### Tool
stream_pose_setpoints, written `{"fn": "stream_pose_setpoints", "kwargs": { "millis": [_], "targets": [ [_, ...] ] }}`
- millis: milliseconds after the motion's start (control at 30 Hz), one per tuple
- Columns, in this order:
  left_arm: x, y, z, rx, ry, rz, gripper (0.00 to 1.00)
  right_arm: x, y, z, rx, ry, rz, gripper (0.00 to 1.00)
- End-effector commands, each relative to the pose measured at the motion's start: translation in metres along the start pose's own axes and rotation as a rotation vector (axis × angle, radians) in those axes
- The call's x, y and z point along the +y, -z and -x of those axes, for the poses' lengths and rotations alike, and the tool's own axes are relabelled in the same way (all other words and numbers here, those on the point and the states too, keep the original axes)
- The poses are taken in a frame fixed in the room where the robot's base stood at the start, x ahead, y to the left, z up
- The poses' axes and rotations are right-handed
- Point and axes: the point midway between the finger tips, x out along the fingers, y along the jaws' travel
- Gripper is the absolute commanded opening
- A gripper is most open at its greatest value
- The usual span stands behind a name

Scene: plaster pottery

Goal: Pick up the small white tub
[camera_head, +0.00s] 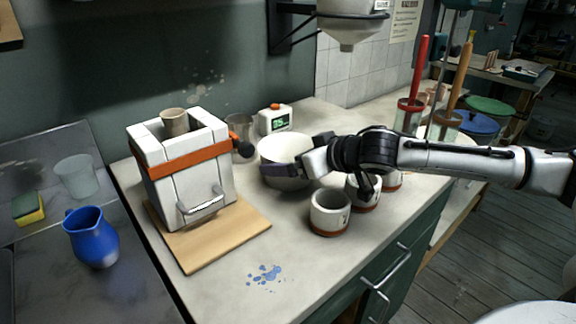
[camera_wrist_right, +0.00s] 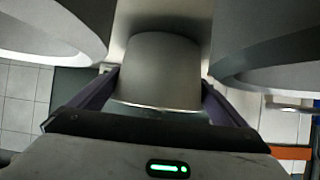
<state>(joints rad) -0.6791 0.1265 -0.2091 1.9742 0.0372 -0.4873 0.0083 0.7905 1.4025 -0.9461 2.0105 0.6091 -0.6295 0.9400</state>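The small white tub (camera_head: 284,147) is the wide, open one on the counter behind the cups in the head view; its front is partly hidden by a finger. My right gripper (camera_head: 298,155) reaches it from the right, with one dark finger across its near side. In the right wrist view, which looks upside down, the tub (camera_wrist_right: 160,65) sits between the two spread fingers (camera_wrist_right: 160,88) and fills nearly the whole gap. I cannot tell whether the fingers press on it. My left gripper is not in view.
White cups with brown bases (camera_head: 330,212) stand under my right forearm. A small white kiln (camera_head: 190,170) with an orange band stands on a wooden board (camera_head: 240,229) to the left. A white device with a green screen (camera_head: 275,118) is behind the tub.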

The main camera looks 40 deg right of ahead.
Motion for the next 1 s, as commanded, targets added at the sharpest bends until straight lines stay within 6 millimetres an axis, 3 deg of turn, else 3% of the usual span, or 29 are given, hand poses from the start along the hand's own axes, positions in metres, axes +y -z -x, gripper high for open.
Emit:
{"fn": "stream_pose_setpoints", "kwargs": {
  "millis": [33,133,567,1000],
  "targets": [
    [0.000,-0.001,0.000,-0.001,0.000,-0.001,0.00,0.000,0.000,0.000,0.000,0.000,0.000,0.83],
    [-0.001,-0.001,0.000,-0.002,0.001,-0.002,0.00,0.000,0.000,0.000,0.000,0.000,0.000,0.67],
    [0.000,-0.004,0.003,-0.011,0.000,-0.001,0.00,0.000,0.006,0.003,0.003,-0.001,0.001,0.67],
    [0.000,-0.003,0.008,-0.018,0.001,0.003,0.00,0.000,0.040,0.021,0.006,0.000,0.000,0.67]
  ]
}}
